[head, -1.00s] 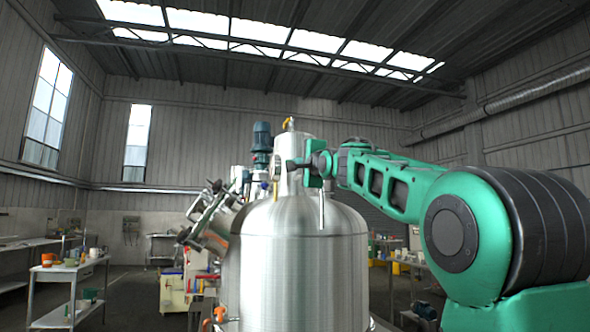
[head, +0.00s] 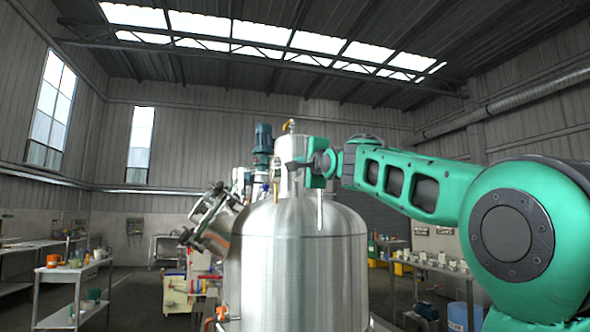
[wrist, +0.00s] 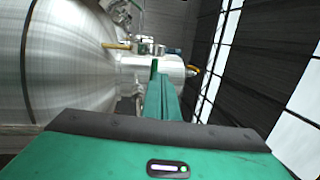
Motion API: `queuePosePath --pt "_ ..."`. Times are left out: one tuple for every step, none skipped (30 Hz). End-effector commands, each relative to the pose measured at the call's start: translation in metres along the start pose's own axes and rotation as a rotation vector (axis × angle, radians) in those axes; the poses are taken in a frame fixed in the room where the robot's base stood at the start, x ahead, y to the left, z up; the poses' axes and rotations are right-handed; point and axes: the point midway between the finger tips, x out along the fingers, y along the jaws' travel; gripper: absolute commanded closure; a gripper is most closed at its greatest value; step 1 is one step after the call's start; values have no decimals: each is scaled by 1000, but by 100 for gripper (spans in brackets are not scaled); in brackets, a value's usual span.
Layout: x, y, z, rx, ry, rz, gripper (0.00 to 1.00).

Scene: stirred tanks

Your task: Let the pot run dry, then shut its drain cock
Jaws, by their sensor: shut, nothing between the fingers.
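The pot is a large brushed-steel tank (head: 295,265) with a domed top and a narrow neck, in the middle of the head view. Its wall also fills the left of the wrist view (wrist: 70,65). An orange-handled fitting (head: 221,313) shows low on its left side; I cannot tell whether this is the drain cock or how it is set. No outflow is visible. My gripper (head: 290,164) is shut and empty, in front of the neck in the head view. In the wrist view its green fingers (wrist: 156,68) point toward the neck; contact is unclear.
A blue motor (head: 263,140) and a slanted steel fitting (head: 207,215) stand left of the neck. A yellow lever (wrist: 116,46) shows in the wrist view. A side table (head: 75,270) is at left, a bench (head: 435,268) behind right.

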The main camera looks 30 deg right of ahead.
Motion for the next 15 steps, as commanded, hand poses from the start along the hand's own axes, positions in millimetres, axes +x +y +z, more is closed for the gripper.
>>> queuePosePath --pt "-9 2 0 0 1 4 100" --pt "-14 2 -2 -1 3 3 100" --pt "-22 2 -3 -1 5 4 100" --pt "-28 1 -4 -1 7 3 100" --pt "-34 0 -4 -1 8 2 100" --pt "-42 0 -5 0 9 1 100" --pt "-47 -1 -4 0 10 1 100" --pt "-52 0 -4 -1 10 2 100" --pt "-58 0 -4 -1 10 1 100" --pt "-62 0 -3 -1 9 2 100" --pt "-65 0 -2 -2 9 3 100" --pt "-70 -1 -2 -2 9 2 100" --pt "-73 0 -1 -2 9 2 100" --pt "-75 0 -1 -2 9 3 100" --pt "-78 0 0 -2 9 3 100"
